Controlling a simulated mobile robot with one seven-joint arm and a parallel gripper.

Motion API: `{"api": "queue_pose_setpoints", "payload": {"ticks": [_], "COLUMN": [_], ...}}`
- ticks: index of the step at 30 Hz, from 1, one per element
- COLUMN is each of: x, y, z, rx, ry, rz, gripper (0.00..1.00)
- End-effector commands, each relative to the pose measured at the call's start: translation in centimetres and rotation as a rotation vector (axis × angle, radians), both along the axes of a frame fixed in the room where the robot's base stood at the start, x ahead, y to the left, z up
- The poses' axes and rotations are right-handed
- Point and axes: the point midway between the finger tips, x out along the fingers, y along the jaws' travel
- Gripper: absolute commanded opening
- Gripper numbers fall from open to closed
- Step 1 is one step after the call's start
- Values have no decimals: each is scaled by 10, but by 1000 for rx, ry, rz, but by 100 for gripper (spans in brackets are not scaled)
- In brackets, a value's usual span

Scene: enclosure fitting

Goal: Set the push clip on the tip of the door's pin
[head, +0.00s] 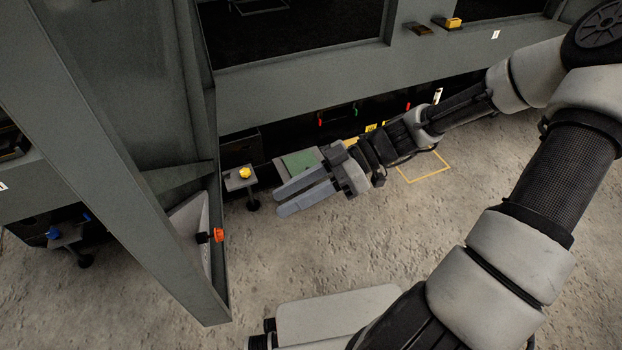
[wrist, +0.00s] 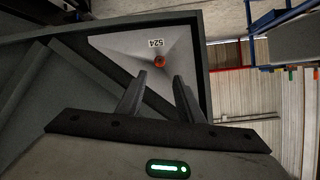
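My gripper (head: 278,203) is open, with nothing between its two grey fingers. It points left toward the open grey door (head: 140,190). An orange-red piece (head: 219,235) with a black part beside it sits at the door's edge, in front of a pale sloped plate. In the wrist view the orange-red piece (wrist: 159,62) lies beyond my open fingertips (wrist: 160,80), between them in the picture and apart from them. The plate (wrist: 125,48) there is marked 524. I cannot tell whether the orange-red piece is the push clip or the pin's tip.
A small grey stand (head: 238,184) with a yellow piece (head: 245,172) is near my fingers, by the cabinet. A blue piece (head: 55,232) is at the far left. A green-topped block (head: 300,162) lies behind my gripper. The floor in front is largely clear.

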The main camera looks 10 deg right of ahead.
Motion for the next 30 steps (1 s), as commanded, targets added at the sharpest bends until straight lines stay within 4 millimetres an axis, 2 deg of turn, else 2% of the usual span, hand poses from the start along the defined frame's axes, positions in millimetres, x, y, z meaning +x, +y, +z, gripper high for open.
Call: {"api": "queue_pose_setpoints", "payload": {"ticks": [3, 9, 27, 30], "x": [4, 7, 7, 7], "y": [-21, -40, -43, -45], "z": [10, 17, 18, 14], "rx": [-2, 0, -1, -45], "ry": [-1, 0, 0, 23], "rz": [-2, -1, 1, 0], "gripper": [34, 34, 34, 34]}}
